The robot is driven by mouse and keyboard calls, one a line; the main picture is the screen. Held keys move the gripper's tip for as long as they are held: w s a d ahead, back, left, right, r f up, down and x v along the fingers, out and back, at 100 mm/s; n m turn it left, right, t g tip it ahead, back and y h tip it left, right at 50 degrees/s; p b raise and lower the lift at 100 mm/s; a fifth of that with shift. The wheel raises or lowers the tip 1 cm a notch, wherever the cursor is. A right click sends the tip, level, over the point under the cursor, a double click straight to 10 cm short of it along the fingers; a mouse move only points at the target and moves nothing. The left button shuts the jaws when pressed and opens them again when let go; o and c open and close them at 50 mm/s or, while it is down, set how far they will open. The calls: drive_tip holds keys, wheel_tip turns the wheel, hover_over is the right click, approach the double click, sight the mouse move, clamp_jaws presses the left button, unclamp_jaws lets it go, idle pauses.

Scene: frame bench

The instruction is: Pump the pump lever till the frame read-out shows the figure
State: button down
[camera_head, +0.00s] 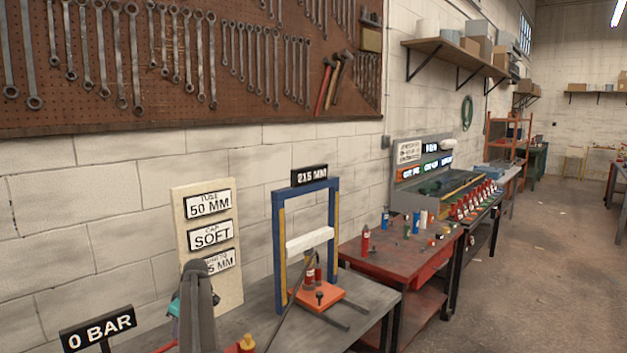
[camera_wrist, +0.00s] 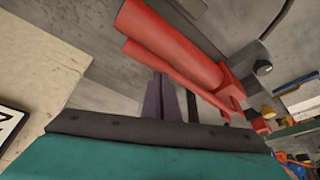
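The press frame (camera_head: 279,245) has blue posts, a white crossbeam and an orange base plate. Its read-out (camera_head: 310,176) shows 215 MM. A pressure read-out (camera_head: 98,329) at lower left shows 0 BAR. A card board (camera_head: 225,285) reads tube 50 MM and cap SOFT; my arm partly hides its lowest card, which ends in 5 MM. In the wrist view, two long red bars (camera_wrist: 170,45) lie side by side; which is the pump lever, I cannot tell. My gripper (camera_wrist: 166,98) shows narrow dark fingers below them, their gap unclear. My arm hides it in the head view.
The grey bench (camera_head: 375,292) holds the frame. A red table (camera_head: 390,248) with small bottles stands to its right, then a bench with a row of red items (camera_head: 476,201). A wrench pegboard (camera_head: 150,120) hangs above. Open floor (camera_head: 540,270) lies to the right.

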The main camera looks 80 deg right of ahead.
wheel_tip(320, 180, up, 7)
drive_tip(key=p, duration=0.3)
idle(0.6)
idle(0.9)
drive_tip(key=shift+r, duration=0.1)
idle(2.2)
drive_tip(key=shift+d, duration=0.1)
idle(0.8)
drive_tip(key=shift+f+b, duration=1.75)
drive_tip(key=shift+f, duration=2.1)
wheel_tip(320, 180, up, 8)
drive_tip(key=p, duration=0.3)
drive_tip(key=shift+f, duration=0.15)
